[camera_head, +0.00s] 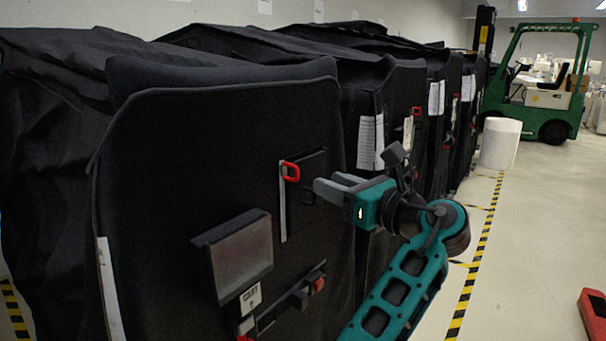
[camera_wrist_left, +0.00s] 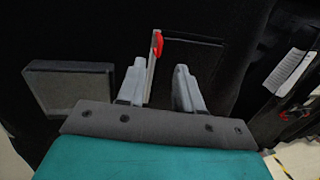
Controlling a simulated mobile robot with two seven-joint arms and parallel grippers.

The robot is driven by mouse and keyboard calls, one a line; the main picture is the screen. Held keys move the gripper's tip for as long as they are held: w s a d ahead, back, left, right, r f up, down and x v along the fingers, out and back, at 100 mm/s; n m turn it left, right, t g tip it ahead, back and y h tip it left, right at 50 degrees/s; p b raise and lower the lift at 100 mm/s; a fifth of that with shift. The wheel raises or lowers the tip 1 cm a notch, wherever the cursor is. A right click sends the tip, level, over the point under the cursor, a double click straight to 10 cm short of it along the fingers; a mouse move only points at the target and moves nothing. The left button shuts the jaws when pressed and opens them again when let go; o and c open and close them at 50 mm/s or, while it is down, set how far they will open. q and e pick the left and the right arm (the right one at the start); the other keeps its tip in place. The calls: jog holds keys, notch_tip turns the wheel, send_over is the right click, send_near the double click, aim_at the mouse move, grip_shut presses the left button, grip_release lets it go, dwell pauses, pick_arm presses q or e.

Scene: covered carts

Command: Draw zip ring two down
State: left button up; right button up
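A red zip ring (camera_head: 290,171) sits at the top of a thin pale vertical strip (camera_head: 283,215) on the front of the nearest black covered cart (camera_head: 210,120). A small label (camera_head: 250,298) is on that cart, its number too small to read surely. My left gripper (camera_head: 325,188) is open, just right of the ring and a little lower in the head view. In the left wrist view the ring (camera_wrist_left: 158,44) shows just beyond the gap between the two grey fingers (camera_wrist_left: 160,66), nearer the left finger. Nothing is held. My right gripper is out of view.
A grey box (camera_head: 240,255) juts from the cart front at lower left. More covered carts (camera_head: 400,95) stand behind. A white cylinder (camera_head: 499,144) and a green forklift (camera_head: 545,80) stand farther back. Yellow-black tape (camera_head: 468,285) marks open floor; a red object (camera_head: 594,313) is at the right edge.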

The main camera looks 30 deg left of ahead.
aim_at(297, 174)
pick_arm(q)
jog(key=b+x, duration=0.1)
jog(key=x, duration=0.7)
jog(key=shift+w+a, duration=0.1)
jog(key=shift+a, duration=0.3)
grip_shut()
jog(key=shift+f, duration=0.1)
dwell(0.8)
